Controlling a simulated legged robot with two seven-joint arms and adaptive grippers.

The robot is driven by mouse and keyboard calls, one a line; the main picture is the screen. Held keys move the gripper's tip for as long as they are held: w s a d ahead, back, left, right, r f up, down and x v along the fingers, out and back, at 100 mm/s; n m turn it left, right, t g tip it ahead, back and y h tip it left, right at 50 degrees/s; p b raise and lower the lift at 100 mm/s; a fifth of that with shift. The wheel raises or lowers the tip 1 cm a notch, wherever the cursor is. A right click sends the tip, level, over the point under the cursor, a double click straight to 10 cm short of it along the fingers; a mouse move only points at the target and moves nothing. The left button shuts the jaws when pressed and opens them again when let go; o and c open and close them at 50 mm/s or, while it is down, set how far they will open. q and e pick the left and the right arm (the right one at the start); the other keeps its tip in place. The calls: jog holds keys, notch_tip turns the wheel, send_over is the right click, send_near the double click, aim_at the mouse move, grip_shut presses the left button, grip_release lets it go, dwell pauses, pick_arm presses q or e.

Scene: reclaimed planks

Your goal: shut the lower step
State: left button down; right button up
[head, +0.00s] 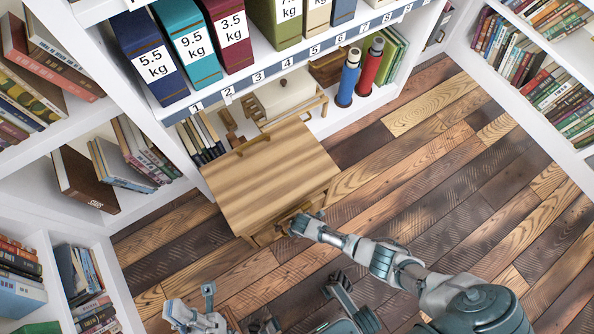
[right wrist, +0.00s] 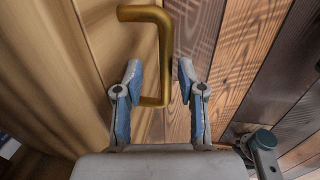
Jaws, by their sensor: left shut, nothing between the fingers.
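The wooden step unit (head: 270,175) stands on the plank floor against the shelves, its broad top facing up. Its lower step (head: 262,236) shows only in part below the top's front edge; how far it stands out is hard to tell. My right gripper (head: 301,219) is at the front of the unit, small in the head view. In the right wrist view, its fingers (right wrist: 158,78) are apart, with the lower end of a brass handle (right wrist: 165,50) between or just beyond them. Contact is not clear. My left gripper (head: 193,306) is shut and empty at the bottom left, away from the unit.
Numbered shelves (head: 300,58) with weight-marked binders stand behind the unit. Bookshelves line the left side and the upper right. A blue bottle (head: 348,78) and a red bottle (head: 371,66) stand on the bottom shelf. The plank floor (head: 450,150) to the right is clear.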

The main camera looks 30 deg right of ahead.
notch_tip(320, 180, up, 12)
jog(key=s, duration=0.2)
jog(key=shift+f, duration=0.2)
jog(key=shift+d, duration=0.1)
dwell(0.3)
